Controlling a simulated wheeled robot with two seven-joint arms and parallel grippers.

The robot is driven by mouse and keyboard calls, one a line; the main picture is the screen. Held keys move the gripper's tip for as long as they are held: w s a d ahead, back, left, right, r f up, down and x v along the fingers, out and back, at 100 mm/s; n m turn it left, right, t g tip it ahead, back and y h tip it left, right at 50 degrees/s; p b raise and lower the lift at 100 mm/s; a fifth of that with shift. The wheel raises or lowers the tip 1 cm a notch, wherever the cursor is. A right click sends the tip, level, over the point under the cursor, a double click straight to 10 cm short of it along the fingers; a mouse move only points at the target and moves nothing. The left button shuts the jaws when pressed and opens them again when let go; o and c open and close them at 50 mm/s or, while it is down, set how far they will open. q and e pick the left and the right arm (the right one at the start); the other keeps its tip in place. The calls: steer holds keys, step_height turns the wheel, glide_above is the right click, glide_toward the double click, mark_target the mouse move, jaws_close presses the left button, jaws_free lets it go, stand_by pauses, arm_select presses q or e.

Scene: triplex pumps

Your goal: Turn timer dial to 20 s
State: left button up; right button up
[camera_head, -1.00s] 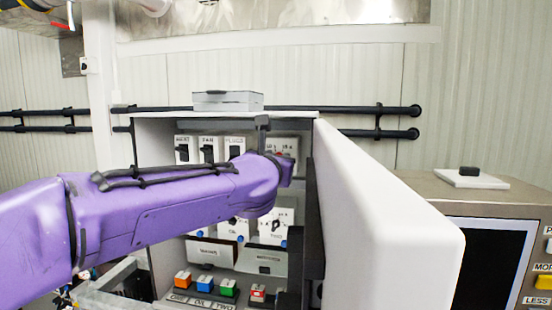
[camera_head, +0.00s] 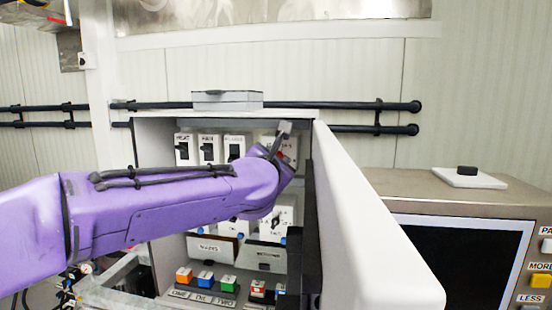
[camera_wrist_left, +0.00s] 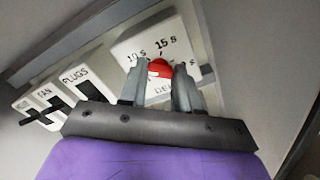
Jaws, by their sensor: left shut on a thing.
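The timer dial is a red knob (camera_wrist_left: 160,68) on a white plate (camera_wrist_left: 128,50) in the left wrist view. The plate reads "10 s" and "15 s"; a further mark at the right is partly covered by a finger, and so is the lettering below. My left gripper (camera_wrist_left: 160,84) is shut on the red knob, one finger on each side. I cannot tell which mark the knob points to. In the head view my left gripper (camera_head: 281,142) is tilted at the upper right inside the cabinet, and only a little red shows by it.
HEAT, FAN and PLUGS switches (camera_head: 208,148) are left of the gripper. The open white cabinet door (camera_head: 370,230) stands close on the right. Coloured buttons (camera_head: 206,279) line the bottom. A control panel with a dark screen (camera_head: 460,262) is beyond the door.

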arm_select(q)
steer(key=o, duration=1.1)
steer(key=shift+c, duration=0.2)
steer(key=s+a+b, duration=0.2)
steer(key=s+b, duration=0.2)
steer(key=s, duration=0.6)
steer(key=shift+s+f+b, duration=0.1)
steer(key=shift+b, duration=0.2)
